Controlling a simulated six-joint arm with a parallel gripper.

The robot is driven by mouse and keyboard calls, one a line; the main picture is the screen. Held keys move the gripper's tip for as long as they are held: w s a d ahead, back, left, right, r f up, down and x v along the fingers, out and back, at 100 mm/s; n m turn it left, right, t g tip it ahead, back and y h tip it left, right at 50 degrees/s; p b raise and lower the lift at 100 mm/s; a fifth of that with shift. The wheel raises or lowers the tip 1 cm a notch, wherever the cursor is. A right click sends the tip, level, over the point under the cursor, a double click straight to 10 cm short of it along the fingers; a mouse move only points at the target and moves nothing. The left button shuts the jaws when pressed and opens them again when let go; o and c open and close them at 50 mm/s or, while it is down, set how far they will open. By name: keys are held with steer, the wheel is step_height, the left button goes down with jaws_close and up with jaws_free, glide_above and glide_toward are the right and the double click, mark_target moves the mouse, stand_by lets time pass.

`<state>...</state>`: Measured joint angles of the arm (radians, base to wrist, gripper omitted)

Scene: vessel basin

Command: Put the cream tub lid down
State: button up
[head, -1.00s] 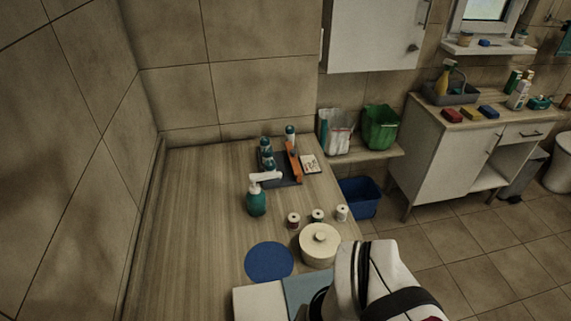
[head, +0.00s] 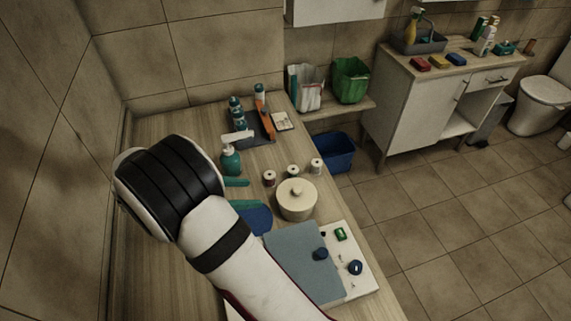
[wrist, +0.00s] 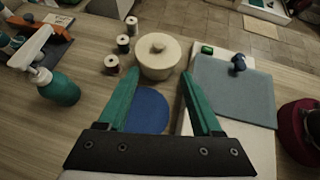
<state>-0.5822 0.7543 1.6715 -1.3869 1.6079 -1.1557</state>
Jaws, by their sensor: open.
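The cream tub lid (head: 296,188), a round cream disc with a knob, sits on top of the cream tub (head: 297,208). The lid (wrist: 158,44) and tub (wrist: 157,67) also show at the top middle of the wrist view. My gripper (head: 243,193) has teal fingers spread apart, left of the tub in the head view. In the wrist view my gripper (wrist: 158,75) is open and empty, with its fingers pointing towards the tub. A blue round mat (wrist: 148,112) lies on the counter before the tub, seen between the fingers; the arm partly hides it in the head view.
Several small spools (head: 269,178) stand behind the tub. A teal pump bottle (head: 231,160) stands to the left, near a dark tray (head: 247,133). A white board with a grey-blue cloth (head: 300,258) and small items lies in front. Counter space left of the bottle is clear.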

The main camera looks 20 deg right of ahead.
mark_target(296, 190)
steer(key=x, duration=1.4)
steer(key=shift+w+d+r, duration=0.1)
steer(key=shift+w+d, duration=0.05)
steer(key=shift+d, duration=0.3)
jaws_close()
